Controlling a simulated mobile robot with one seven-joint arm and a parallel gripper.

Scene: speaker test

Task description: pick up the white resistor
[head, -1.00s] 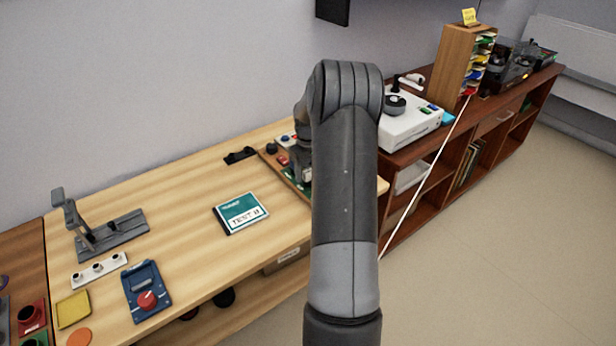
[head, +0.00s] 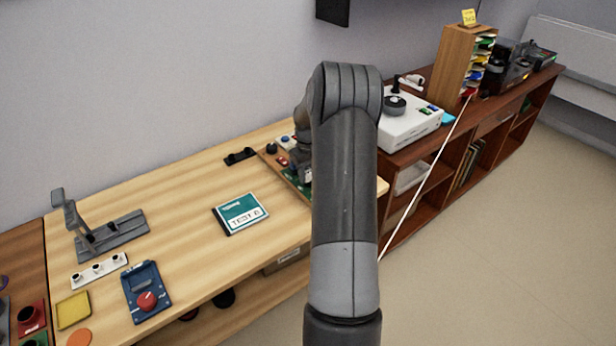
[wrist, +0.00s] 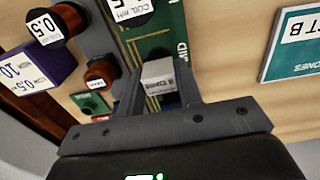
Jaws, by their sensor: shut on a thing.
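The white resistor (wrist: 158,70), a small pale block with dark print on it, sits between the fingers of my gripper (wrist: 157,82) in the wrist view. My gripper is shut on it, with one finger on each side. A green board (wrist: 150,42) with white lettering lies just beyond the block. I cannot tell whether the block still touches the board. In the head view my arm hides the resistor and most of my gripper, above the board at the right end of the light wood bench (head: 170,215).
A copper-coloured coil (wrist: 100,73), a purple block (wrist: 35,68) and a black-and-white coil part (wrist: 48,28) stand left of my gripper. A teal-and-white test card (head: 240,213) lies on the bench. A white device (head: 410,125) stands on the brown cabinet at right.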

